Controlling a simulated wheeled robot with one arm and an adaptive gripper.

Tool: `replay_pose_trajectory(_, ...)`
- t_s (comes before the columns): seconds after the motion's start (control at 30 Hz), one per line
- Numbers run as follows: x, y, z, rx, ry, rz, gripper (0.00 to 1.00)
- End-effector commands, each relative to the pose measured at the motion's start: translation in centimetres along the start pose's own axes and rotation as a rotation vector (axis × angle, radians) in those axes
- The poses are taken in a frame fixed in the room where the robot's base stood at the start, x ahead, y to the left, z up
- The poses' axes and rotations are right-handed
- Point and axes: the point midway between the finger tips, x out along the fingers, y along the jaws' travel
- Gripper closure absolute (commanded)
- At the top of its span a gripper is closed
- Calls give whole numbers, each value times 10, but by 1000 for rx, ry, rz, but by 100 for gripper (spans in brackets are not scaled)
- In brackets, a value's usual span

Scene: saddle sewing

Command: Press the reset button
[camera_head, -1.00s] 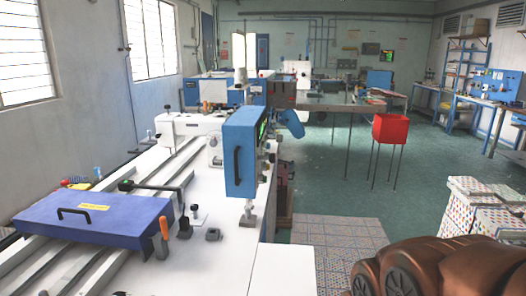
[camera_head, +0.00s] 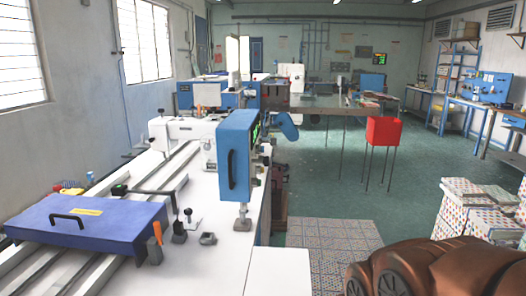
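I cannot make out a reset button for certain. A blue control box (camera_head: 233,155) with a black handle stands upright on a post at the right side of the white sewing machine table (camera_head: 215,262). A green-lit panel (camera_head: 255,133) shows edge-on on the box's right face, so its buttons are hidden or too small to tell. My gripper is not in this view.
A blue clamp plate (camera_head: 105,228) with a handle lies on the table at the left, near an orange-handled lever (camera_head: 156,236). A red bin (camera_head: 384,131) on thin legs stands right of centre. Patterned stacks (camera_head: 470,215) stand at the right. Green floor (camera_head: 330,185) between is clear.

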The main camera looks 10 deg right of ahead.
Motion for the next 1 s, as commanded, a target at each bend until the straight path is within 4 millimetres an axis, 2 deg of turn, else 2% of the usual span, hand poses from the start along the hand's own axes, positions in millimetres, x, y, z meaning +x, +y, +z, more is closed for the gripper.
replay_pose_trajectory(0.03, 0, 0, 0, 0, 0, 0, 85)
replay_pose_trajectory(0.2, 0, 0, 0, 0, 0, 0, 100)
replay_pose_trajectory(1.0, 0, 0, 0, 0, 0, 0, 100)
